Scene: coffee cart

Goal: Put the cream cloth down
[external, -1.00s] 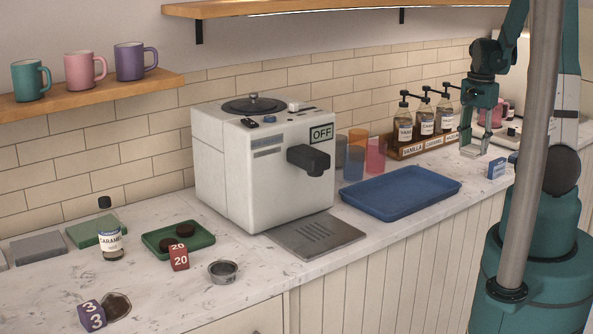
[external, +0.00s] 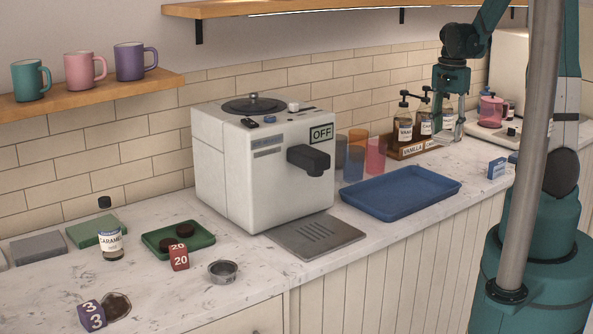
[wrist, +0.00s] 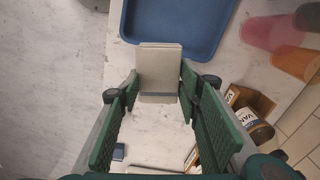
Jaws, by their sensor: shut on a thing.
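The cream cloth (wrist: 159,68) is a pale folded block between the fingertips of my gripper (wrist: 158,90) in the wrist view. My gripper is shut on it. In the external view my gripper (external: 448,127) points down in front of the syrup bottles, and the cloth (external: 442,138) shows as a small pale shape at its fingertips. The cloth appears held above the counter; its exact height is hard to tell. In the wrist view the cloth overlaps the near edge of the blue tray (wrist: 205,45).
The wooden syrup rack (external: 408,151) with pump bottles is close to my gripper. The blue tray (external: 400,193) lies left of it, and a small blue box (external: 497,168) right. Bare counter lies between. Grey (external: 38,248) and green (external: 95,231) folded cloths lie far left.

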